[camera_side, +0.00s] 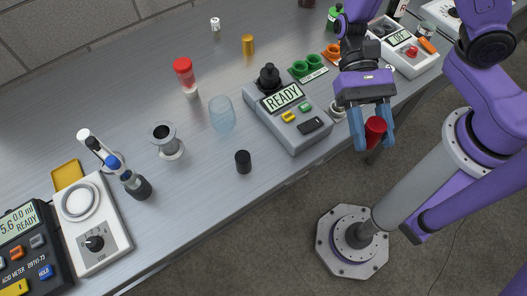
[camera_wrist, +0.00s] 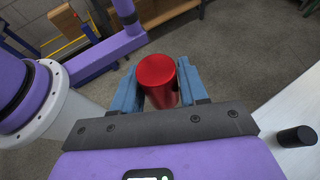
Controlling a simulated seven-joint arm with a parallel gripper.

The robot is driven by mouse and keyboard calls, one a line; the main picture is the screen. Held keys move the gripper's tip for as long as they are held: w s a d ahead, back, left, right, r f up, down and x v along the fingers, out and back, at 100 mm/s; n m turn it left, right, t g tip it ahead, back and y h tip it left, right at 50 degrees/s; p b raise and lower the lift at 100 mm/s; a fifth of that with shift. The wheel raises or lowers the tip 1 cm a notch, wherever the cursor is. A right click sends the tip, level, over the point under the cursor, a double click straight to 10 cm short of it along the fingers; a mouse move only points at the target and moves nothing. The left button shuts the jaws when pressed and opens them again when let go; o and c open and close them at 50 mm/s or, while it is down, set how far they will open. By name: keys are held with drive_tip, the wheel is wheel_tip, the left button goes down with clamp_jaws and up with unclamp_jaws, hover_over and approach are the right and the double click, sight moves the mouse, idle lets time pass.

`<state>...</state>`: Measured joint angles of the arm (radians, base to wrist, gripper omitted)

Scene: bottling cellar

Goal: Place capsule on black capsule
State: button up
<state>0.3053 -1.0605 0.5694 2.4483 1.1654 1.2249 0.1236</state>
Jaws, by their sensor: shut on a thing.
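My gripper (camera_side: 372,131) has blue fingers and is shut on a red capsule (camera_side: 375,128). It holds the capsule in the air, off the front edge of the bench, at the right of the side view. In the wrist view the red capsule (camera_wrist: 159,80) sits between the two fingers, with its round end showing. The black capsule (camera_side: 243,161) stands upright on the bench near its front edge, left of and well apart from my gripper. In the wrist view a black cylinder, which looks like this capsule (camera_wrist: 296,136), shows at the right edge.
A grey device with a READY display (camera_side: 297,117) stands between the black capsule and my gripper. The bench (camera_side: 205,185) around the black capsule is clear.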

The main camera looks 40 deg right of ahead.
drive_tip(key=w+a+r+m+t+y, duration=0.2)
drive_tip(key=w+a+m+t+y, duration=0.4)
drive_tip(key=m, duration=0.1)
drive_tip(key=m+t, duration=0.1)
hover_over(242, 157)
drive_tip(key=d, duration=0.1)
drive_tip(key=f, duration=0.8)
drive_tip(key=shift+s, duration=0.4)
drive_tip(key=shift+w+a+f+y, duration=0.3)
drive_tip(key=shift+a+f, duration=0.1)
drive_tip(key=shift+f, duration=0.15)
drive_tip(key=shift+w+a+f, duration=0.1)
drive_tip(key=shift+f, duration=1.55)
drive_tip(key=shift+f, duration=0.15)
drive_tip(key=o, duration=0.6)
